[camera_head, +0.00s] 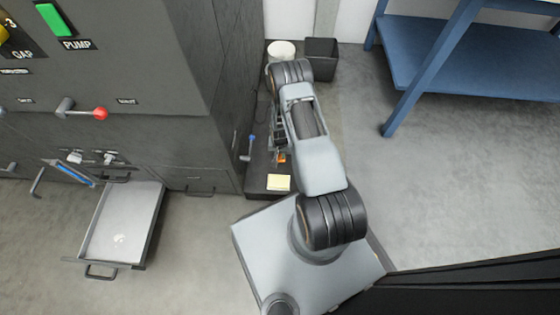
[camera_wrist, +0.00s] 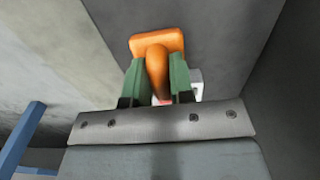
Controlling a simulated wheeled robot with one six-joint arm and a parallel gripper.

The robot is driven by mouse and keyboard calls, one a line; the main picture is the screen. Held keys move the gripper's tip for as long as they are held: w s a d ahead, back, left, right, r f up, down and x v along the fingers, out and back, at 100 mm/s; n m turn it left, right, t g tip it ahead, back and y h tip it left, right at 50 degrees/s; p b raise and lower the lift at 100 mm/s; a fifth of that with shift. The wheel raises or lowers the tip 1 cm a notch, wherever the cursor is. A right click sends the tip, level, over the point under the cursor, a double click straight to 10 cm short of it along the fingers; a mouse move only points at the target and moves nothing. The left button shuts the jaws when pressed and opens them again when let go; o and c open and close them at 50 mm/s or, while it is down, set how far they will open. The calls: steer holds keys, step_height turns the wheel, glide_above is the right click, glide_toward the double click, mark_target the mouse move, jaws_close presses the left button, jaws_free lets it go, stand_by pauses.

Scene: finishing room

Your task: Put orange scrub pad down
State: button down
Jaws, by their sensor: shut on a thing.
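The orange scrub pad (camera_wrist: 157,43) shows in the wrist view as a flat orange block with a rounded grip. My gripper (camera_wrist: 157,68) has its two green fingers on either side of that grip, shut on it. In the head view only a small orange patch (camera_head: 282,158) shows beside my arm, over the dark low ledge along the machine. My arm hides most of the gripper there. I cannot tell whether the pad touches a surface.
A pale yellow block (camera_head: 278,183) lies on the ledge's near end. A white round container (camera_head: 281,48) and a dark bin (camera_head: 320,62) stand at the back. An open drawer (camera_head: 120,225) juts out at left. A blue bench (camera_head: 460,60) stands at right; floor between is clear.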

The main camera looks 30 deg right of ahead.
mark_target(280, 159)
steer(key=shift+f+b, duration=0.95)
steer(key=shift+f, duration=1.45)
steer(key=shift+f, duration=0.2)
steer(key=c, duration=1)
jaws_free()
steer(key=shift+r, duration=0.15)
